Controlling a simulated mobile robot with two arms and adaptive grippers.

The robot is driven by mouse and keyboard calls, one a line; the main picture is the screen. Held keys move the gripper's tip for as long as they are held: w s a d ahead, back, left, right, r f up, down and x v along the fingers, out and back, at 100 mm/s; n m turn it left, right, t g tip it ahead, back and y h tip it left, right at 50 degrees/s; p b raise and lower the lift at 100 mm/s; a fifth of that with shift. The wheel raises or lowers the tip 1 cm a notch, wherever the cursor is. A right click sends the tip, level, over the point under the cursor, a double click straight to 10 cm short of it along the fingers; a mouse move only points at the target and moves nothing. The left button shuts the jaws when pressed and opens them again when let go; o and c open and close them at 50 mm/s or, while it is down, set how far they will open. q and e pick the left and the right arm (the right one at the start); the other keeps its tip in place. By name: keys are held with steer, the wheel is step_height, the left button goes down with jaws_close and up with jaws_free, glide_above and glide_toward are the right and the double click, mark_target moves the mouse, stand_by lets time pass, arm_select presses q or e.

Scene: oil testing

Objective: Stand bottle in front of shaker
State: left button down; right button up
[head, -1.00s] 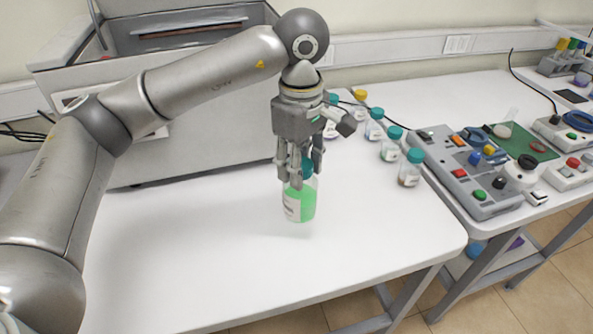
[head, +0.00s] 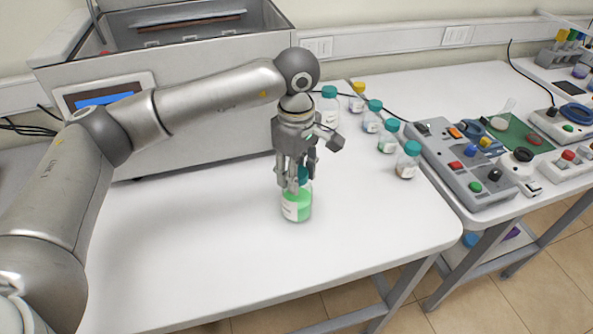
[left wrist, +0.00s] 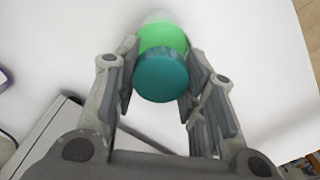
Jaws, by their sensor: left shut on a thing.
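A clear bottle (head: 297,206) with green liquid, a white label and a teal cap is upright at the white table's surface, in front of the shaker. My left gripper (head: 298,182) points down from above and is shut on the bottle at its cap and neck. In the left wrist view the teal cap (left wrist: 161,76) sits between the two fingers, with the green liquid beyond it. The shaker (head: 190,95) is the large grey machine with a raised lid and a small blue screen at the back left. My right gripper is not in view.
Several teal-capped bottles (head: 388,137) and a yellow-capped one (head: 357,98) stand in a row to the right. A grey control box (head: 463,165) lies on the adjoining table. The front left of the white table (head: 190,260) is clear.

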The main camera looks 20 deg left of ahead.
arm_select(q)
steer(key=c, duration=0.9)
jaws_free()
steer(key=shift+r+p, duration=0.2)
steer(key=shift+p, duration=0.15)
steer(key=shift+w+r, duration=0.1)
steer(key=shift+r, duration=0.25)
step_height(320, 180, up, 11)
steer(key=b, duration=0.2)
